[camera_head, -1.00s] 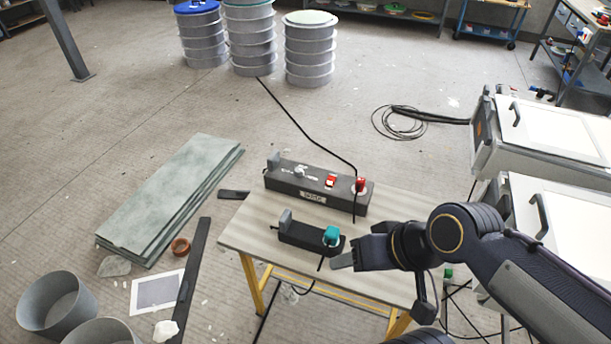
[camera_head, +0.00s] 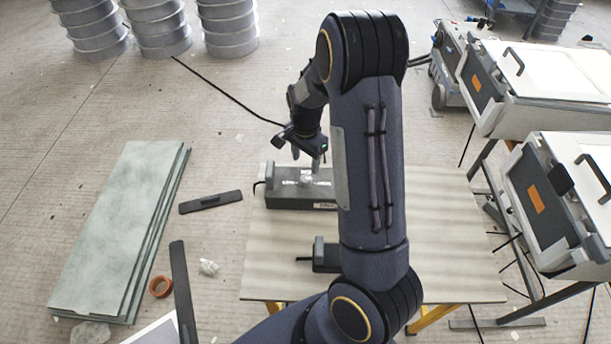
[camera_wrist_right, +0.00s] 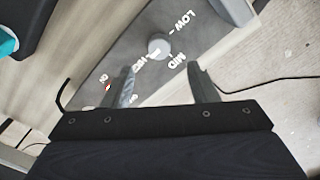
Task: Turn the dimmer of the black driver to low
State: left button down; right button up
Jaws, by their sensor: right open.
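The long dark driver (camera_head: 283,191) lies at the back left of the table, partly hidden by my right arm. Its round grey dimmer knob (camera_head: 306,178) stands on the top face. In the right wrist view the knob (camera_wrist_right: 159,47) has LOW, MID and a third, blurred mark printed around it; I cannot tell which it points to. My right gripper (camera_head: 306,158) is open and points down over the driver by the knob. In the wrist view its fingers (camera_wrist_right: 162,80) are apart, with the knob beyond their tips and nothing between them. My left gripper is out of view.
A smaller dark driver (camera_head: 322,254) lies nearer on the table (camera_head: 450,225), mostly behind my arm. A teal part (camera_wrist_right: 6,42) shows at the wrist view's left edge. White-lidded machines (camera_head: 535,80) stand at right; green-grey sheets (camera_head: 118,230) lie on the floor at left.

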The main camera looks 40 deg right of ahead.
aim_at(306, 178)
notch_tip(306, 178, down, 8)
jog(key=shift+r+p, duration=0.2)
jog(key=shift+p, duration=0.1)
jog(key=c, duration=1)
jog(key=shift+o, duration=0.2)
